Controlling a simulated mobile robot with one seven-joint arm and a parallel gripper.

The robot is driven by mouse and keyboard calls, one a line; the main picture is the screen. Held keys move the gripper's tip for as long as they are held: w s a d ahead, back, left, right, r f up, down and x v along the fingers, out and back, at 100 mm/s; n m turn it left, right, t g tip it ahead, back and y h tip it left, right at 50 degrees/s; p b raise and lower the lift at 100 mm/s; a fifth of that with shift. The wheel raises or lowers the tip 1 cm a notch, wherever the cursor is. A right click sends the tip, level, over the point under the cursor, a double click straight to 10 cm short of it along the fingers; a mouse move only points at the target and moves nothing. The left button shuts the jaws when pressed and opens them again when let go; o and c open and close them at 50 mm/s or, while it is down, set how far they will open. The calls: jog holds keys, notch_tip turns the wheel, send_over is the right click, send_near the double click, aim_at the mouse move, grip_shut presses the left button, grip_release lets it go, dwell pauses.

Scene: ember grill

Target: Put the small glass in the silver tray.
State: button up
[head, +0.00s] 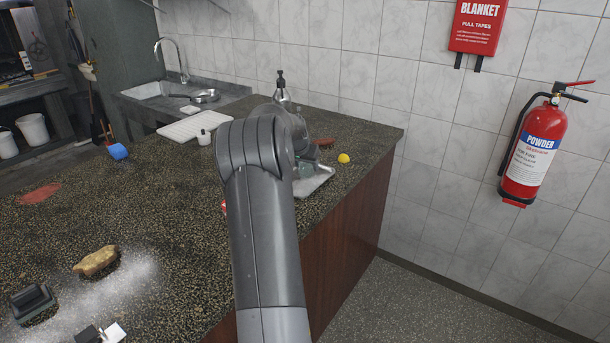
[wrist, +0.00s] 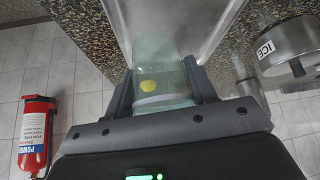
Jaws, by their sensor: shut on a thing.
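In the wrist view, my gripper (wrist: 162,85) is shut on the small glass (wrist: 162,57), a clear, pale greenish tumbler between the two dark fingers. A yellow round shape shows through the glass. The silver tray (wrist: 178,18) lies just beyond the glass, and the glass overlaps its near end in the picture. I cannot tell whether the glass touches the tray. In the head view, the tray (head: 316,183) shows at the counter's right edge, partly hidden by my arm. My arm hides most of the gripper and the glass there.
A yellow ball-like fruit (head: 344,158) sits right of the tray. A metal container marked ICE (wrist: 290,46) is at right in the wrist view. A white ribbed board (head: 195,126) and a soap bottle (head: 281,88) stand behind. A fire extinguisher (head: 535,150) hangs on the wall.

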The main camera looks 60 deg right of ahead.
aim_at(305, 175)
jog(key=shift+w+f, duration=0.1)
jog(key=shift+f, duration=1.9)
jog(key=shift+f, duration=0.2)
jog(key=o, duration=1)
